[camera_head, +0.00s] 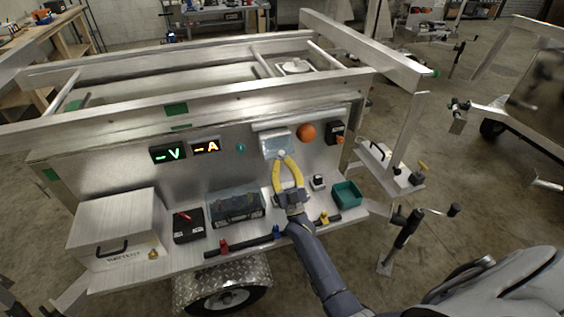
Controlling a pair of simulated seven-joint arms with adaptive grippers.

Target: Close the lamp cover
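A pale, glassy lamp cover (276,143) sits on the upright metal panel, below a light strip at its top edge. It seems to hang down from that strip. Whether it lies flat against the panel is unclear. My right gripper (282,158), with yellow fingers, reaches up from the shelf side to the cover's lower edge. Its fingertips come together there, at or very near the cover. The tips hide a small part of that edge, and I cannot tell whether anything is between them. My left gripper is not in view.
An orange ball-like knob (306,132) and a dark box (336,132) are right of the cover. Lit displays (188,150) are left. The shelf below holds a silver case (118,232), a toolbox (236,206), and a green bin (347,194). A frame rail crosses above.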

